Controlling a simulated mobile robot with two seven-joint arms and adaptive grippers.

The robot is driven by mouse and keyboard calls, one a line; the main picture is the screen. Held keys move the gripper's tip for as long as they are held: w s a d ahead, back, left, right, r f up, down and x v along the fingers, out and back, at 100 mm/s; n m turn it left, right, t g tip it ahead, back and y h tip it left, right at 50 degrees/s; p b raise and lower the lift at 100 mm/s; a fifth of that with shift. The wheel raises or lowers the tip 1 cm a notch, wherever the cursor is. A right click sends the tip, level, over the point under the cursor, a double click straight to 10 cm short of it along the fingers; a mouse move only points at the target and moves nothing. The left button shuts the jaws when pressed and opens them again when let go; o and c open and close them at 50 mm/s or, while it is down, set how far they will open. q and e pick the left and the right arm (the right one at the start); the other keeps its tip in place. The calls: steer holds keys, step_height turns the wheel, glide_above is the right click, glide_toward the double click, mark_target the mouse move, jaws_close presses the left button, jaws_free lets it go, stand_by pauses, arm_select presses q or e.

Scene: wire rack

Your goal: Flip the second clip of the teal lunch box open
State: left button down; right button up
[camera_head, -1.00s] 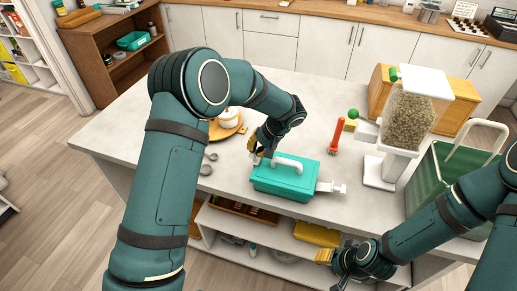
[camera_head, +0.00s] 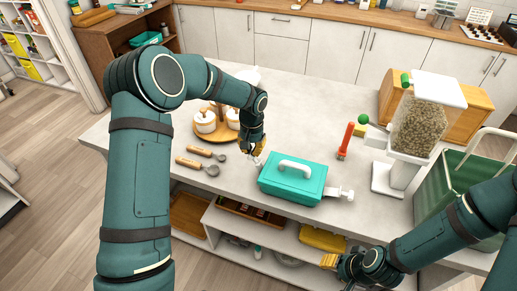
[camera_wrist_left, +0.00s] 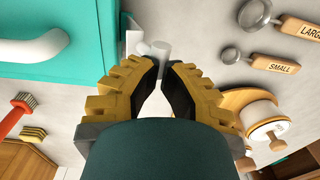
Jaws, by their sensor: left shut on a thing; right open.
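The teal lunch box (camera_head: 310,188) with a white handle (camera_head: 295,166) stands closed on the light table. Its right-end white clip (camera_head: 340,193) sticks outward from the box. At its left end, my left gripper (camera_head: 257,155) is shut on the other white clip (camera_head: 259,164). In the left wrist view, the dark fingertips of this gripper (camera_wrist_left: 163,63) meet at the white clip (camera_wrist_left: 150,48), beside the teal wall (camera_wrist_left: 85,65). The fingertips partly hide the clip. My right gripper (camera_head: 333,263) is open and empty, low at the table's front, away from the box.
Two wooden-handled measuring spoons (camera_head: 197,164) lie left of the box. A round wooden tray (camera_head: 212,135) with white jars is behind them.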

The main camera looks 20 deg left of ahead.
arm_select(q)
steer(key=a+f+h, duration=0.2)
steer(key=a+h, duration=0.1)
steer(key=shift+a+h, duration=0.1)
steer(key=shift+h, duration=0.2)
steer(key=shift+a+f+h+b, duration=0.5)
steer(key=shift+f+h+b, duration=0.15)
steer(key=shift+h, duration=0.25)
steer(key=shift+w+a+f+h+b, duration=0.1)
steer(key=shift+a+f+h+b, duration=0.2)
steer(key=shift+f+h+b, duration=0.45)
steer(key=shift+r+p, duration=0.25)
steer(key=shift+p, duration=0.1)
steer(key=shift+d, duration=0.25)
steer(key=shift+d+f, duration=0.15)
steer(key=shift+d, duration=0.4)
